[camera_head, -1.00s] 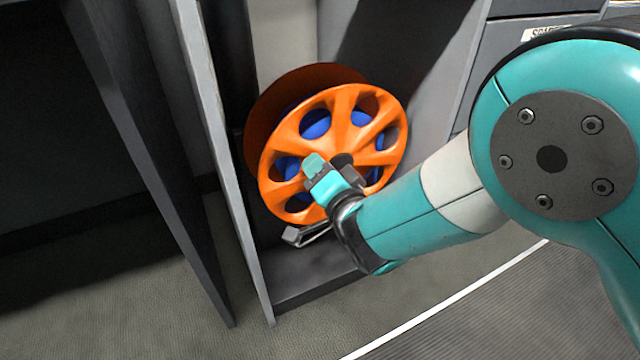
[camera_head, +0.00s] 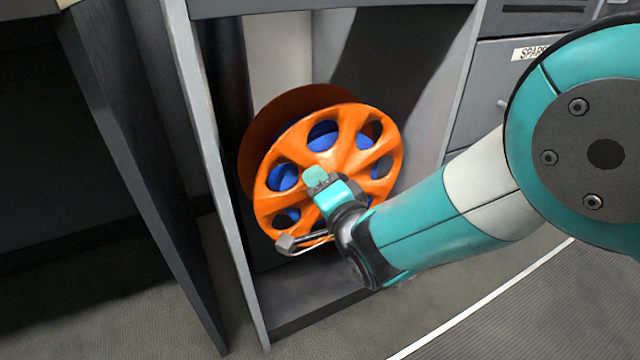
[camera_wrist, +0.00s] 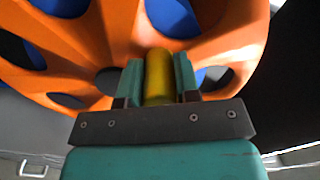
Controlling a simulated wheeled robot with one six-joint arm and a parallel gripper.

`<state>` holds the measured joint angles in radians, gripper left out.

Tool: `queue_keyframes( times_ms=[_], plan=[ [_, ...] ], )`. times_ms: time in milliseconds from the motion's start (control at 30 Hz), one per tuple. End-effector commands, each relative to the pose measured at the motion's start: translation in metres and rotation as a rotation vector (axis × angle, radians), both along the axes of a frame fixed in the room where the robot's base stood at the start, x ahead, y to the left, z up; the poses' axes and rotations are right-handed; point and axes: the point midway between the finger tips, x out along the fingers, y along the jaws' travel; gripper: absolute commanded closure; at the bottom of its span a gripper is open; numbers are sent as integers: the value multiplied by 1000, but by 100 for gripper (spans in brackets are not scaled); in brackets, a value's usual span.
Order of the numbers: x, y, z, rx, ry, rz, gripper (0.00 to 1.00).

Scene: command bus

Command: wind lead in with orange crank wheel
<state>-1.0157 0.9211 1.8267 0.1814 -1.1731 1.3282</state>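The orange crank wheel (camera_head: 375,152) stands upright and tilted in the picture, inside an open grey bay. Blue (camera_head: 322,135) shows through its openings, and I cannot tell whether this is the wound lead. A darker orange disc (camera_head: 262,120) stands behind the wheel. My gripper (camera_head: 320,180) is in front of the wheel's face, a little below its middle. In the wrist view, the two teal fingers of my gripper (camera_wrist: 158,62) lie against both sides of a yellow handle (camera_wrist: 158,85). The wheel (camera_wrist: 95,40) fills the space behind. No loose lead is clearly visible.
A grey side panel (camera_head: 205,130) edges the bay on the left, with a dark open space beyond it. Grey drawers with a label (camera_head: 530,53) are at the upper right. Carpet floor (camera_head: 330,335) lies in front, with a white line at the lower right.

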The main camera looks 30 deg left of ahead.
Motion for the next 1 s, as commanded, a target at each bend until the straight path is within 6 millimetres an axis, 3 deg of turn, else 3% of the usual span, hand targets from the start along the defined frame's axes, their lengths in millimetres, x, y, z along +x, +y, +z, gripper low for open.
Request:
queue_keyframes(
  times_ms=[433,1000],
  plan=[
    [-5,-7,0,-2,0,-2,60],
    [-64,-86,-8,2,-2,3,60]
  ],
)
